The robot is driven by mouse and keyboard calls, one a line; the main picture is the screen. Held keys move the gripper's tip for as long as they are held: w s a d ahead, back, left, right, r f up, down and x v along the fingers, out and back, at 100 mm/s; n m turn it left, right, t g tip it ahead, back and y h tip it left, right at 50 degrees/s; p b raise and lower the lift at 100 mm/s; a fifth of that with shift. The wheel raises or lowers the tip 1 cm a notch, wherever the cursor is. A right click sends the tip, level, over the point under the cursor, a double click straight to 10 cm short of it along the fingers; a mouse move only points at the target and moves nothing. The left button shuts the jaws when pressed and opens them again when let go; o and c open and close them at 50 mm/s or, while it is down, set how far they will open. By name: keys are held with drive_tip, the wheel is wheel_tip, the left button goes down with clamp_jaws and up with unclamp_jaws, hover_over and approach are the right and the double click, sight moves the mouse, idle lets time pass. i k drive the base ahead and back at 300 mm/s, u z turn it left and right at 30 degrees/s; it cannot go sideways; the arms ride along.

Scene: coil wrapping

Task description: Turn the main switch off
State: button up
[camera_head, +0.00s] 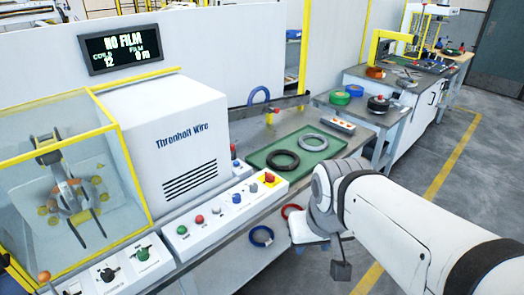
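The wrapping machine's control panel (215,215) runs along its front edge with coloured buttons, small knobs and a red knob on a yellow plate (269,179). A second panel (115,275) at the lower left carries a black rotary knob (109,273) and a green knob (142,253). Labels are too small to read, so I cannot tell which control is the main switch or its position. My gripper (341,269) hangs below my wrist, right of and apart from the panels. Its fingers show too poorly to judge their opening.
The display (123,50) reads "NO FILM". A green mat (258,158) holds a black coil (283,160) and a grey coil (313,142). A blue ring (261,236) and red ring (292,212) are at the bench's front. A yellow-framed guard (120,165) encloses the wrapper. Open floor lies right.

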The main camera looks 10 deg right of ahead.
sight(270, 178)
drive_tip(key=u, duration=0.05)
drive_tip(key=i, duration=1)
drive_tip(key=z, duration=0.05)
